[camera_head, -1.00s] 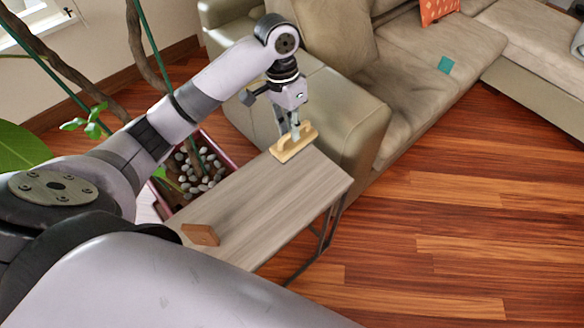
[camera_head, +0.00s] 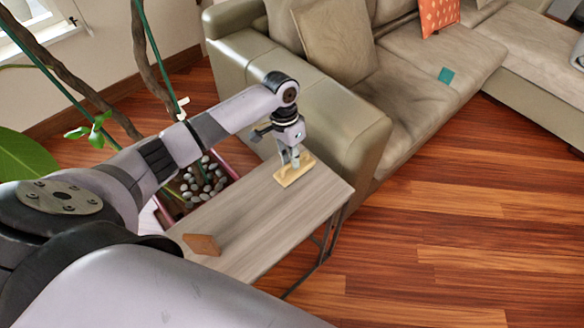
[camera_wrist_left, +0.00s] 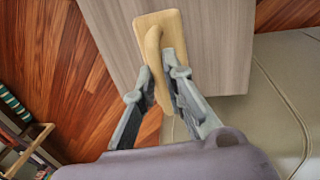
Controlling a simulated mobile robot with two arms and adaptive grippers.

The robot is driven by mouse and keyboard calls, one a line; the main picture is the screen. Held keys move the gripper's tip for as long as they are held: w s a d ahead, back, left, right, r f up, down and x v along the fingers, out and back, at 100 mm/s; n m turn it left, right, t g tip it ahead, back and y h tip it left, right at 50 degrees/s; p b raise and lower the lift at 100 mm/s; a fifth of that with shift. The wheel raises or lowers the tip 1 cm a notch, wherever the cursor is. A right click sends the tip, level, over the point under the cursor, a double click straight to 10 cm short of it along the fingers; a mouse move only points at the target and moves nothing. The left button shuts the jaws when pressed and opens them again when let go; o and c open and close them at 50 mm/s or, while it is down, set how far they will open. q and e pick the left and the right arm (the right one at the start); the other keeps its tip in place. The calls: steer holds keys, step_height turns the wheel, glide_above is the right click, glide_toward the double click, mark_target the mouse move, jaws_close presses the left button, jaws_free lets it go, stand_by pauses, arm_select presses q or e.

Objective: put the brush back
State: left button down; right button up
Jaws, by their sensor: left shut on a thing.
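The brush (camera_head: 297,170) is a pale wooden block with a curved handle on its back. It is at the far end of the narrow grey wood table (camera_head: 250,214), on or just above the top; I cannot tell which. My left gripper (camera_head: 294,160) points down at it and is shut on its handle. In the left wrist view the brush (camera_wrist_left: 168,22) shows with the handle between the two fingers (camera_wrist_left: 160,75), over the table top (camera_wrist_left: 225,40). Any bristles are hidden underneath. My right gripper is not in view.
A brown-orange block (camera_head: 202,244) lies on the near end of the table. A beige sofa (camera_head: 345,125) stands close behind the table's far end. A planter with pebbles (camera_head: 205,180) and tall stems is at the table's left. Wooden floor (camera_head: 450,230) is clear at right.

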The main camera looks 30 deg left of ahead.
mark_target(292, 170)
arm_select(q)
steer(key=shift+f, duration=2.3)
steer(key=shift+f, duration=0.15)
steer(key=c, duration=1.7)
jaws_free()
steer(key=shift+o, duration=0.2)
step_height(292, 170, up, 12)
steer(key=a, duration=0.2)
steer(key=shift+w, duration=0.35)
